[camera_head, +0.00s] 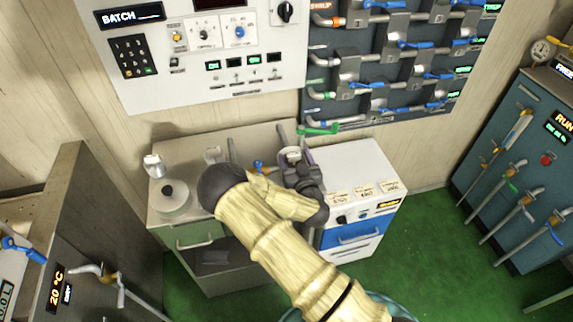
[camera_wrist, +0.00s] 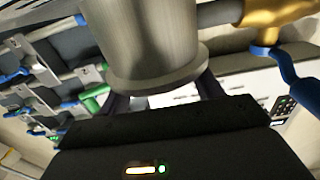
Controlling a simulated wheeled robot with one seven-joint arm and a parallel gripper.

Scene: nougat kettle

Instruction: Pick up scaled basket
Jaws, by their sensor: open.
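In the wrist view a grey metal cylinder (camera_wrist: 150,40) with a wide flared rim fills the upper middle, very close to the camera. I cannot tell for sure whether it is the scaled basket. My gripper (camera_wrist: 165,98) is open, with its two dark fingers on either side below the rim. Whether they touch it I cannot tell. In the head view my gripper (camera_head: 296,160) is over the counter's right part, at a small pale cylindrical top (camera_head: 291,153). My arm hides much of what is there.
A grey counter (camera_head: 180,235) carries a round lidded pot (camera_head: 173,196) at left. A white cabinet (camera_head: 350,165) with a blue drawer stands at right. A brass fitting with a blue lever (camera_wrist: 290,75) is close by. Valve pipes (camera_head: 390,60) hang behind. Green floor (camera_head: 430,240) is clear at right.

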